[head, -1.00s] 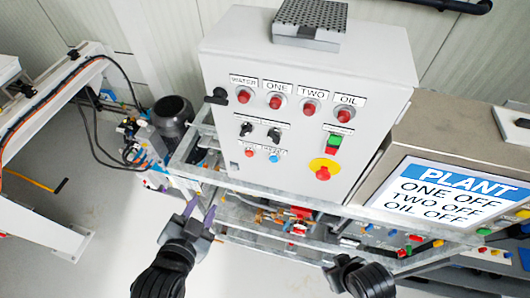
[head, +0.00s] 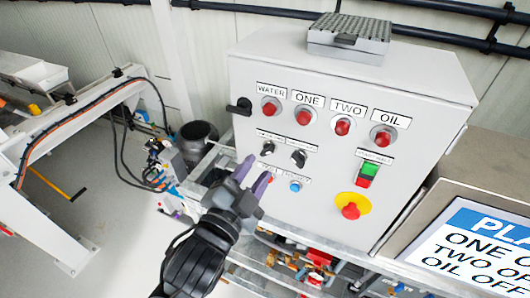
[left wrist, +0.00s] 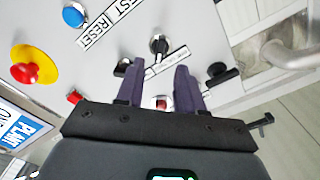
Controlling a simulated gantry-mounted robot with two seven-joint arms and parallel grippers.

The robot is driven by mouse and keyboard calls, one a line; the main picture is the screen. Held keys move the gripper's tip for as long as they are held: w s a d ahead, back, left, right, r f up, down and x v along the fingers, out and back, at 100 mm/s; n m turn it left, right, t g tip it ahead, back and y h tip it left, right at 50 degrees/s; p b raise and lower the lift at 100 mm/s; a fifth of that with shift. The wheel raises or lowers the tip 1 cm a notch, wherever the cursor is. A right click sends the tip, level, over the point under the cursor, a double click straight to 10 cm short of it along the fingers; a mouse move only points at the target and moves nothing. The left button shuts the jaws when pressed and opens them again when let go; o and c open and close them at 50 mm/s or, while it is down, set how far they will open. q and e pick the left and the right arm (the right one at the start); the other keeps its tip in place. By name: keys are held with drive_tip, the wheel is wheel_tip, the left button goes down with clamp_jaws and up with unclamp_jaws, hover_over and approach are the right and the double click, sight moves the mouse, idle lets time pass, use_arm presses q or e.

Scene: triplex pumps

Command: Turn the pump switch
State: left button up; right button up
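Two black rotary switches, a left one (head: 267,148) and a right one (head: 298,158), sit on the grey control panel (head: 420,110) under unreadable small labels. My left gripper (head: 256,174) is open and empty, in front of the panel just below the left switch. In the left wrist view, the gripper (left wrist: 157,68) has its two purple fingers apart. A black knob (left wrist: 158,45) shows just beyond and between the fingertips, with a clear gap on each side. I cannot tell whether the fingers touch the panel. My right gripper is not in view.
Red lamps labelled WATER (head: 269,107), ONE (head: 305,115), TWO (head: 343,126) and OIL (head: 383,136) line the panel's top. A blue button (head: 295,186), a green-and-red switch (head: 367,173) and a yellow-ringed red stop button (head: 351,210) are nearby. A black handle (head: 240,106) projects at the left.

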sight(267, 153)
use_arm(q)
drive_tip(key=shift+p+x, duration=0.4)
drive_tip(key=shift+x, duration=2.3)
clamp_jaws()
